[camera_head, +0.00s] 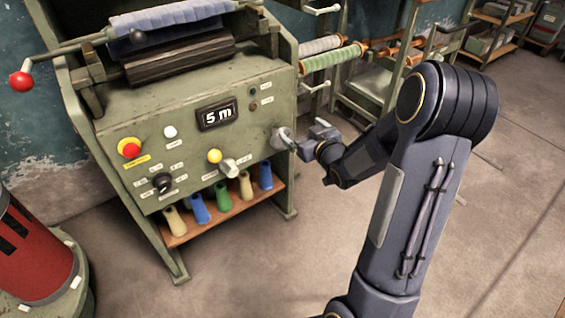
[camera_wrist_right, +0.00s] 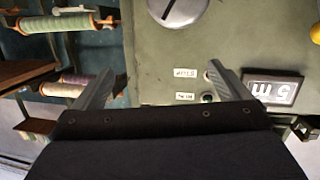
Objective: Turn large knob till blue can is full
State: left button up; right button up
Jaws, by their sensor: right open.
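The green machine's front panel (camera_head: 130,150) carries a large grey round knob (camera_head: 280,138) at its right edge. The right wrist view shows this knob (camera_wrist_right: 178,10) cut off by the top edge, with a dark slot across it. My right gripper (camera_head: 302,138) is beside the knob in the head view, its fingers overlapping it. In the wrist view the right gripper's fingers (camera_wrist_right: 166,88) are wide apart with nothing between them. I cannot tell whether a finger touches the knob. The panel display (camera_head: 217,114) reads 5 m. I see no blue can. My left gripper is not in view.
The panel also has a red button (camera_head: 130,148), a black knob (camera_head: 162,183) and a grey lever knob (camera_head: 228,167). Several coloured cones stand on the low shelf (camera_head: 240,212). Spools (camera_head: 330,58) project at right. Floor in front is clear.

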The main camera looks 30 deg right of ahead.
notch_tip(320, 180, down, 9)
jog(key=w+n+t+y+b, duration=0.1)
jog(key=n+t+y+b, duration=0.1)
jog(key=b, duration=0.2)
pick_arm(q)
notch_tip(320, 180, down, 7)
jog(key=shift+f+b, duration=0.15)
jog(key=shift+b, duration=0.25)
pick_arm(e)
jog(key=shift+y, duration=0.4)
jog(key=w, duration=0.2)
jog(key=w+a, duration=0.1)
jog(key=w, duration=0.5)
jog(key=shift+a, duration=0.35)
jog(key=c, duration=1)
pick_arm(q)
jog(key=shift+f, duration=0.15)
